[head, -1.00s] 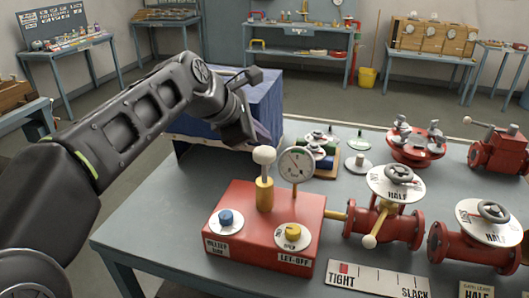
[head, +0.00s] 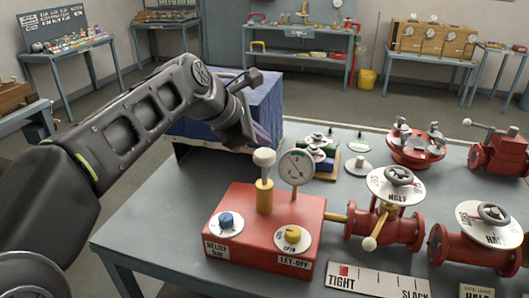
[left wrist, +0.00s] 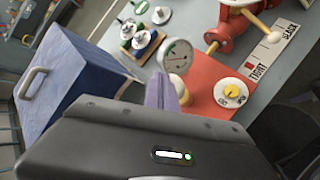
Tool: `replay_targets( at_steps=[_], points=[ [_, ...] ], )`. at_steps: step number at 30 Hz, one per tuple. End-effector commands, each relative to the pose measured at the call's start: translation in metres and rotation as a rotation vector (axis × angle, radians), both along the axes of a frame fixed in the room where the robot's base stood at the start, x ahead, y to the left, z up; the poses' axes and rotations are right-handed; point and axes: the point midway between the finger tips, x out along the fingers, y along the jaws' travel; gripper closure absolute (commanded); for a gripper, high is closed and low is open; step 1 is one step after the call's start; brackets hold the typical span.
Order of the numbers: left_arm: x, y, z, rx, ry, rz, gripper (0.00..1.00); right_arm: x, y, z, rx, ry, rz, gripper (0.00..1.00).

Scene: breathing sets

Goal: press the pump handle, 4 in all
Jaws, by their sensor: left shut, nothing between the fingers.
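The pump is a red box (head: 262,222) on the grey-blue table, with a brass cylinder (head: 264,197) and a white-knobbed pump handle (head: 264,158) standing upright on top. The handle rod shows between knob and cylinder. A round gauge (head: 296,168) stands beside it. My left gripper (head: 258,142) is shut and empty, just above and behind the white knob; whether it touches the knob is unclear. In the left wrist view the shut fingers (left wrist: 160,92) point toward the pump, and the knob is mostly hidden. My right gripper is out of view.
A blue knob (head: 226,219) and a yellow let-off knob (head: 293,234) sit on the box. Red valves (head: 386,212) with handwheels stand to the right. A dark blue box (head: 262,105) stands behind the gripper. The table's front left is clear.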

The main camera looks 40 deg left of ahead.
Motion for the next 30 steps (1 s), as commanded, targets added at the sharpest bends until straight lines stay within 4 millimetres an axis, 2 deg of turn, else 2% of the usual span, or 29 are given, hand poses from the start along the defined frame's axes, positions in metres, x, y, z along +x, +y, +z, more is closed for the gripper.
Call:
replay_targets(
  at_steps=[21,30],
  points=[
    [0.0000,0.0000,0.0000,0.000,0.000,0.000,1.00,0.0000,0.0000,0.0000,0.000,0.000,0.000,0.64],
    [-0.0001,-0.0001,-0.0080,0.000,0.000,0.000,1.00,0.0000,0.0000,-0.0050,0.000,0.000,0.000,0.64]
  ],
)
